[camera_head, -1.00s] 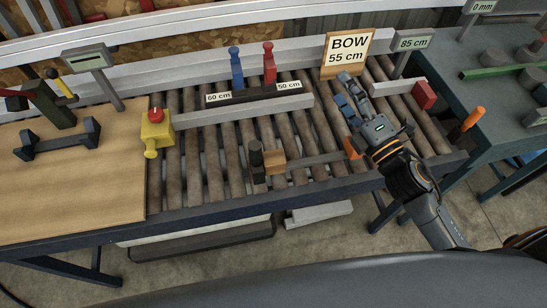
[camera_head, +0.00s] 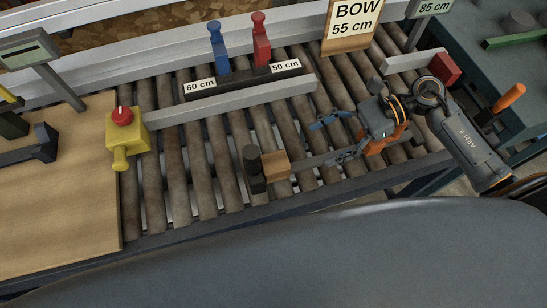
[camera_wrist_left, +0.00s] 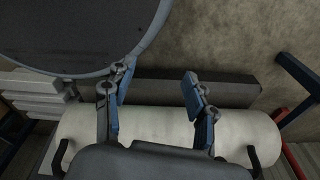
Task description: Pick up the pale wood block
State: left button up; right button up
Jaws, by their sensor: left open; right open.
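The pale wood block (camera_head: 276,165) sits on the rollers in the head view. My left gripper (camera_wrist_left: 154,90) shows only in the left wrist view. It is open with nothing between its fingers, and the block is not seen there.
A yellow box with a red button (camera_head: 125,135) stands left on the rollers. A long pale rail (camera_head: 235,102) and a dark base with blue and red pegs (camera_head: 245,78) lie behind. In the left wrist view, a white cylinder (camera_wrist_left: 245,130) lies beneath the left gripper.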

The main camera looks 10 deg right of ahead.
aim_at(281, 159)
jog(key=x, duration=0.2)
jog(key=p+x, duration=0.1)
jog(key=x, duration=0.2)
jog(key=shift+s+a+r, duration=0.1)
jog(key=shift+r, duration=0.15)
jog(key=shift+a+f, duration=0.25)
jog(key=shift+a, duration=0.1)
jog(key=shift+p+x, duration=0.75)
jog(key=shift+x, duration=0.4)
jog(key=x, duration=0.2)
jog(key=shift+a+f+p, duration=0.1)
jog(key=shift+a+p, duration=0.15)
jog(key=shift+p, duration=0.15)
jog(key=shift+a+f, duration=0.15)
jog(key=shift+a, duration=0.2)
jog(key=shift+a+f, duration=0.1)
jog(key=c, duration=1.3)
pick_arm(q)
jog(key=shift+g, duration=0.3)
jog(key=s+r, duration=0.1)
jog(key=r, duration=0.1)
jog(key=s+r, duration=0.1)
jog(key=shift+s+r, duration=0.35)
